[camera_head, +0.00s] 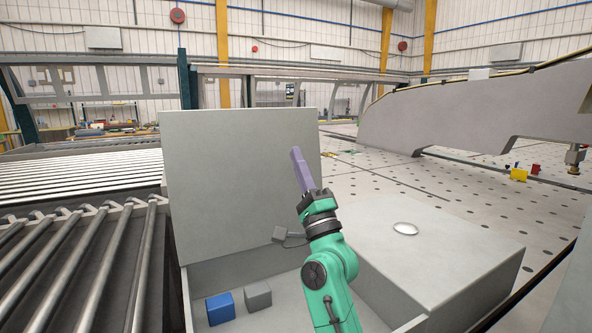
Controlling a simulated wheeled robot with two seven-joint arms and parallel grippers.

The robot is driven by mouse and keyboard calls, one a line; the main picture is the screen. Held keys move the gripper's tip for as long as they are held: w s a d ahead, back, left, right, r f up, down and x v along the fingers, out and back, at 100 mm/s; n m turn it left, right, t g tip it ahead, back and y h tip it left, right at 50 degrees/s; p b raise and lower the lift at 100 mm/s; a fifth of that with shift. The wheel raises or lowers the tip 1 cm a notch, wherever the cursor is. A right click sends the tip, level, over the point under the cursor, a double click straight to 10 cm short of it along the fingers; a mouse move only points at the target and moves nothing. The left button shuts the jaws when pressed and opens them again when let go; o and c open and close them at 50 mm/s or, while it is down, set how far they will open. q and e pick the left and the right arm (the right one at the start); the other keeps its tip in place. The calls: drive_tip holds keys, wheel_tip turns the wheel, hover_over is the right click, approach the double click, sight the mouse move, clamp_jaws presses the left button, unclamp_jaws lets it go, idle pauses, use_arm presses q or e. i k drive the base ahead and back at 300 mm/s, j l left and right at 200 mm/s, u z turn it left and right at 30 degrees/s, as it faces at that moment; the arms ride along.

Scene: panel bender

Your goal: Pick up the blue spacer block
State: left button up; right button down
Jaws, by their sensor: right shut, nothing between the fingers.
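The blue spacer block (220,308) lies in an open grey bin (287,288) at the bottom of the head view, close to the bin's left wall. A grey block (257,296) lies just right of it. My right gripper (297,155), with purple fingers on a green arm, is raised in front of the bin's upright back panel. It points up and away from the blocks, and its fingers are shut and empty. My right arm hides part of the bin's interior right of the grey block. My left gripper is not in view.
A grey box top (440,250) with a shiny round dish (405,228) is right of my arm. The upright grey panel (235,185) stands behind the bin. Rollers (75,260) fill the left. A perforated table (450,195) and a large machine arm (480,110) lie to the right.

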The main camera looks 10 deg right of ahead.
sight(221, 308)
drive_tip(key=k+l, duration=0.25)
drive_tip(key=k, duration=0.25)
drive_tip(key=k+l, duration=0.2)
drive_tip(key=k, duration=0.25)
drive_tip(key=k+l, duration=0.25)
drive_tip(key=k, duration=0.25)
